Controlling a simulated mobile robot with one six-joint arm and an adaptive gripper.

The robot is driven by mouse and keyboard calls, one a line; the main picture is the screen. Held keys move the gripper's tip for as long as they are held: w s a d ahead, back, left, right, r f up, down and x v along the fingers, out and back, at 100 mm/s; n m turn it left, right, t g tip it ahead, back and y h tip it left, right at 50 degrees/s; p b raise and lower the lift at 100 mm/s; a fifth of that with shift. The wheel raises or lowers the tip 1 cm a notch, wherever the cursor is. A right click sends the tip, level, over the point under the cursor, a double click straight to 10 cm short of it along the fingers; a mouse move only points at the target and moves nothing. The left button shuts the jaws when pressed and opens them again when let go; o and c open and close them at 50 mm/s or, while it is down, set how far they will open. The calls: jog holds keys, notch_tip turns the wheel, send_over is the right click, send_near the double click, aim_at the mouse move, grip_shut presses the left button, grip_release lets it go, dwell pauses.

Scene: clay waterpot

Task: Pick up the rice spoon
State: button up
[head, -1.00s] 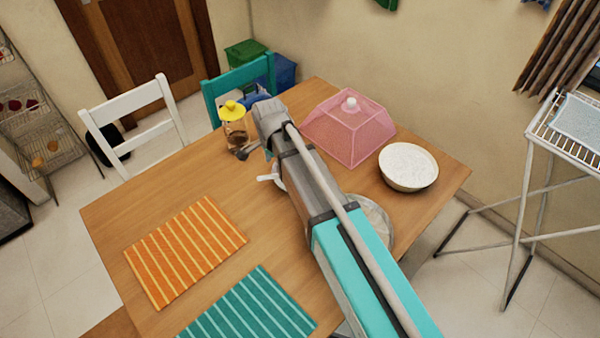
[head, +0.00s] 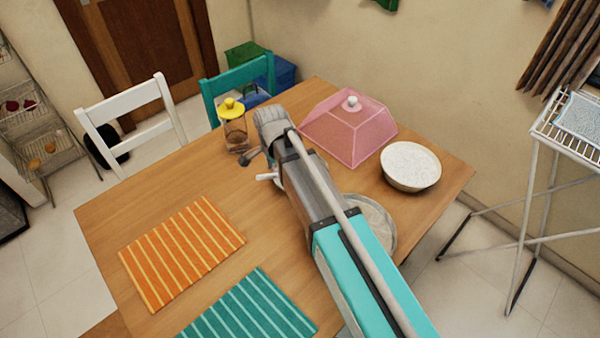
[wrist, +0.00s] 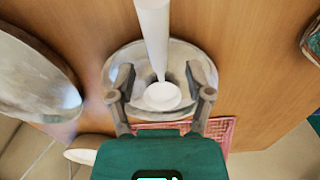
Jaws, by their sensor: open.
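The white rice spoon (wrist: 152,30) shows in the wrist view, running down from the top edge to a rounded white part (wrist: 162,97). It lies over a round, shallow metal-looking dish (wrist: 118,62) on the table. My gripper (wrist: 162,80) is open, with one finger on each side of the spoon and over the dish. I cannot tell whether the fingers touch the spoon. In the head view a small white end of the spoon (head: 267,177) shows left of my arm; my arm hides most of the dish and the spoon.
On the wooden table (head: 170,190) stand a yellow-lidded jar (head: 235,135), a pink mesh cover (head: 350,130), a white bowl (head: 410,167) and a round plate (head: 378,222) beside my arm. Orange (head: 182,250) and teal (head: 250,310) mats lie at the front left.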

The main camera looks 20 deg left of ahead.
jog(key=shift+f+b, duration=0.85)
jog(key=shift+f, duration=0.3)
jog(key=shift+c, duration=0.3)
grip_shut()
